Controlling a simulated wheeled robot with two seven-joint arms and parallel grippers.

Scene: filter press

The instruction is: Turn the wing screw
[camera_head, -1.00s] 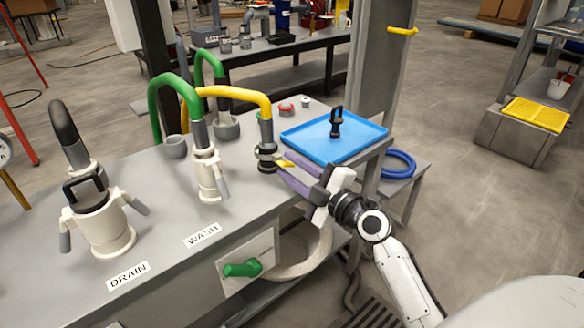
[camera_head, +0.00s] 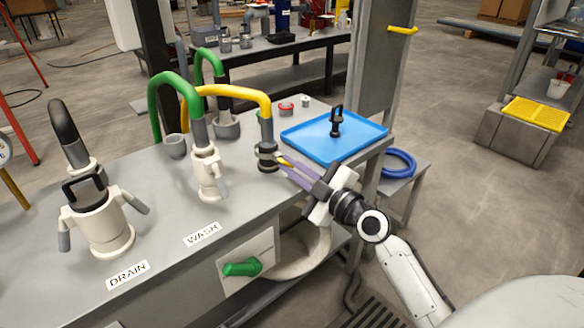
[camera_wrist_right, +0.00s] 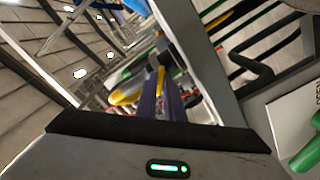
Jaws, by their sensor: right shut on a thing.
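The yellow wing screw (camera_head: 284,161) sits on the right side of the dark clamp fitting (camera_head: 266,156) at the lower end of the yellow hose (camera_head: 245,92). My right gripper (camera_head: 287,165) reaches it from the lower right with its purple fingers close together, shut on the wing screw. The fingertips cover part of the wing. In the right wrist view, the purple fingers (camera_wrist_right: 166,98) point away from the camera, with a small yellow piece of the wing screw (camera_wrist_right: 161,76) at their tips. My left gripper is not in view.
A blue tray (camera_head: 302,142) with a black-handled part (camera_head: 336,122) lies just behind the right gripper. A white WASH fitting (camera_head: 209,175) and a DRAIN fitting (camera_head: 103,225) stand to the left. A green valve handle (camera_head: 242,268) projects from the bench front.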

